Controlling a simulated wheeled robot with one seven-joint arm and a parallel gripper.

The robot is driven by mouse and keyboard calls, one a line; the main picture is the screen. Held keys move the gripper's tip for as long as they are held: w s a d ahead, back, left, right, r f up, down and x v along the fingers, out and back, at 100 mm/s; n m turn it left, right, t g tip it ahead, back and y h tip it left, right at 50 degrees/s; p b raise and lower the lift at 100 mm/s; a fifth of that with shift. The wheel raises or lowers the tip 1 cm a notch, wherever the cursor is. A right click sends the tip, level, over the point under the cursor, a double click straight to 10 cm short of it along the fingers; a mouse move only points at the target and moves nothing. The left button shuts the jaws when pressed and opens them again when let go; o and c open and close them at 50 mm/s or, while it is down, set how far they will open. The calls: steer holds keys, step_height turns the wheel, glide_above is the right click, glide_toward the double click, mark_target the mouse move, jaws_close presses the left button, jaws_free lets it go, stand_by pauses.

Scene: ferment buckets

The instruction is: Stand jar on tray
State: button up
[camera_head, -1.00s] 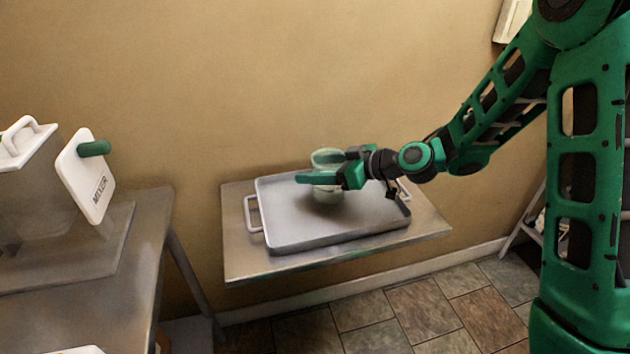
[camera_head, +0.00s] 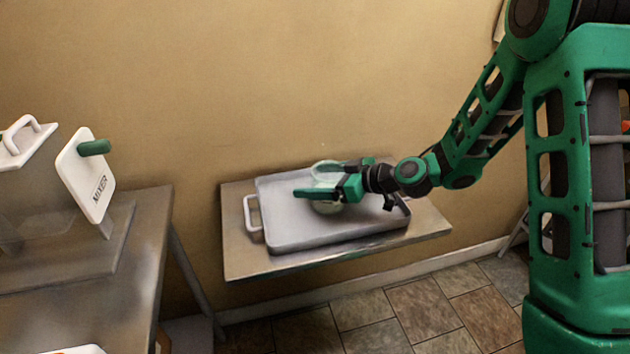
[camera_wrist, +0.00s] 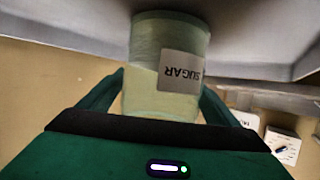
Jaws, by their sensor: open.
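The clear jar with pale contents (camera_head: 328,208) appears upright on the grey tray (camera_head: 286,243), near its middle. Its label reads SUGAR in the wrist view, where the jar (camera_wrist: 150,65) appears upside down. My gripper (camera_head: 318,180) is open around the jar, with one finger on each side. The fingers hide the jar's middle in the head view. Whether they still touch the jar cannot be told. In the wrist view the jar's base meets the grey tray surface.
The tray lies on a metal wall shelf (camera_head: 240,262) against a tan wall. At left, a mixer (camera_head: 88,175) stands on a metal table (camera_head: 150,240). Bare tray surface shows left and right of the jar. Tiled floor is open below.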

steer(key=shift+d+r, duration=0.1)
steer(key=shift+r, duration=0.05)
steer(key=v, duration=1.1)
steer(key=shift+s+d, duration=0.25)
steer(key=shift+d, duration=0.05)
